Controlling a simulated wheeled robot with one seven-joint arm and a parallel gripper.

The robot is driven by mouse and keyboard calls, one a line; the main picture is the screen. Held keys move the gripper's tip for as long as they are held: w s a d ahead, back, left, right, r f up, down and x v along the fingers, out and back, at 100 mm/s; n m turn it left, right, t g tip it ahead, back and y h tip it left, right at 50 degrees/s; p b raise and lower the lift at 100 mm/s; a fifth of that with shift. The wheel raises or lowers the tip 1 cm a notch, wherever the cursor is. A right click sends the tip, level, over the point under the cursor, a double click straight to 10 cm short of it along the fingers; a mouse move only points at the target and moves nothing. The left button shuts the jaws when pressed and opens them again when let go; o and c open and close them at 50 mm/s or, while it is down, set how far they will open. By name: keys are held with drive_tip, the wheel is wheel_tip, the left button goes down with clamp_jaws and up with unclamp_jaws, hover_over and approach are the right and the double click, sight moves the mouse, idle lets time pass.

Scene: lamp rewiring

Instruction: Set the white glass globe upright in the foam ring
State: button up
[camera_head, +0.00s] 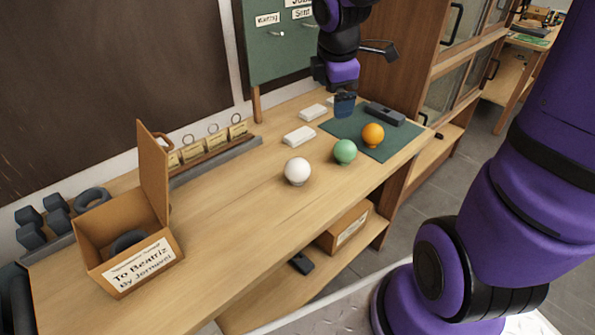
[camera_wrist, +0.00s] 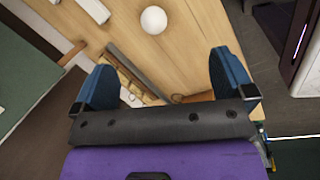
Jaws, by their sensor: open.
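The white glass globe (camera_head: 297,171) stands on the bare wood of the bench, left of the green mat, with a small base under it. It also shows in the wrist view (camera_wrist: 154,20), beyond my fingers. A dark foam ring (camera_head: 128,241) lies inside the open cardboard box (camera_head: 150,277) at the left; the box wall hides part of it. Another dark ring (camera_head: 92,200) stands on the grey rack behind the box. My gripper (camera_head: 344,104) is open and empty above the green mat, behind and to the right of the globe. Its two blue fingers (camera_wrist: 165,82) are spread apart.
White blocks (camera_head: 299,136) lie near the globe. The box's raised lid (camera_head: 153,175) stands tall. The bench between box and globe is clear.

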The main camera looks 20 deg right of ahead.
drive_tip(key=w+f+n+y, duration=0.2)
drive_tip(key=w+f+n, duration=0.55)
drive_tip(key=f, duration=0.25)
drive_tip(key=n+g+y, duration=0.1)
drive_tip(key=n+y, duration=0.1)
drive_tip(key=n, duration=0.5)
approach(301, 159)
drive_tip(key=shift+x, duration=0.85)
drive_tip(key=shift+w+a+f, duration=0.1)
drive_tip(key=shift+w+f, duration=0.25)
drive_tip(key=shift+f, duration=0.25)
drive_tip(key=x, duration=0.4)
drive_tip(key=shift+s+x, duration=0.15)
drive_tip(key=shift+x, duration=1.3)
drive_tip(key=shift+s+x, duration=0.15)
drive_tip(key=shift+x, duration=1.25)
drive_tip(key=shift+a, duration=0.1)
drive_tip(key=c, duration=0.8)
